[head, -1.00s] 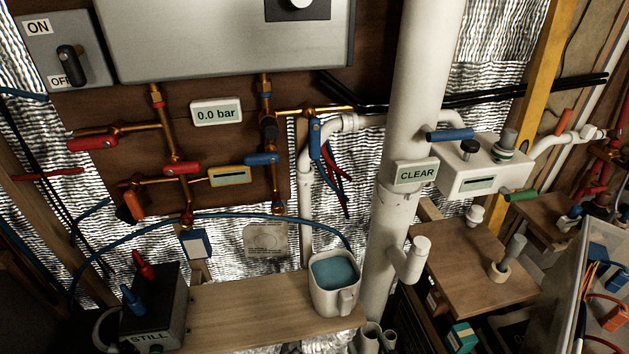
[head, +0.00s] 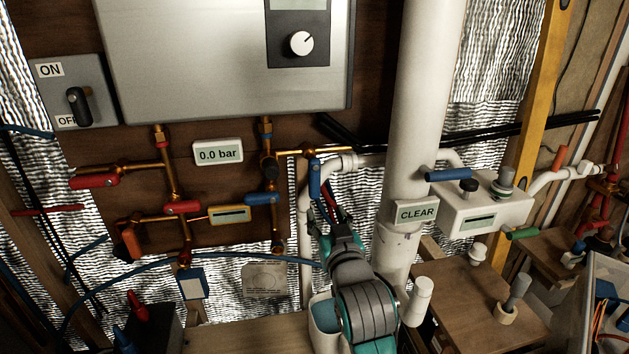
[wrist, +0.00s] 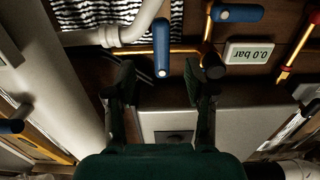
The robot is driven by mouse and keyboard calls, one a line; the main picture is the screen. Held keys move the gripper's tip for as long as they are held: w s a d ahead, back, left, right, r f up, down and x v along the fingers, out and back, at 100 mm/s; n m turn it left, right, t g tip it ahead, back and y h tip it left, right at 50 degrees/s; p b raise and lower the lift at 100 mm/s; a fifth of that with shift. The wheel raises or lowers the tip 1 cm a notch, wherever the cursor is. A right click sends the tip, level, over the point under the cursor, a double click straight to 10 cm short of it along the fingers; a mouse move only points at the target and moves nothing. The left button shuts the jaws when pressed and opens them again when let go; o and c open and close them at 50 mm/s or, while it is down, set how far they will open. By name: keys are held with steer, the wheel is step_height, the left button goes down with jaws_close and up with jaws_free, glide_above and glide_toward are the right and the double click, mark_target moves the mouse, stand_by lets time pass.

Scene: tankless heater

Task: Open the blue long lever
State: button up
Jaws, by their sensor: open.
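A long blue lever (head: 314,179) hangs upright from the brass pipe right of the 0.0 bar display. In the wrist view, the blue lever (wrist: 162,46) points toward my gripper (wrist: 163,82), whose open fingers lie on either side of its line. The lever tip appears just beyond the fingertips; contact cannot be told. In the head view, my gripper (head: 334,215) is just below the lever. Two other blue handles show: a short horizontal one (head: 262,198) on the brass pipe and one (head: 447,174) on the white box.
A white bent pipe (head: 340,163) runs behind the lever. Red handles (head: 95,181) are at left. A jug (head: 325,318) is partly hidden by my arm.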

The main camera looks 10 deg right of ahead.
mark_target(316, 182)
steer(key=w, duration=0.4)
steer(key=w+r, duration=0.1)
steer(key=w, duration=0.3)
steer(key=w+r, duration=0.1)
steer(key=w, duration=0.3)
steer(key=shift+a+r, duration=0.1)
steer(key=shift+r, duration=0.15)
steer(key=shift+s, duration=0.1)
jaws_close()
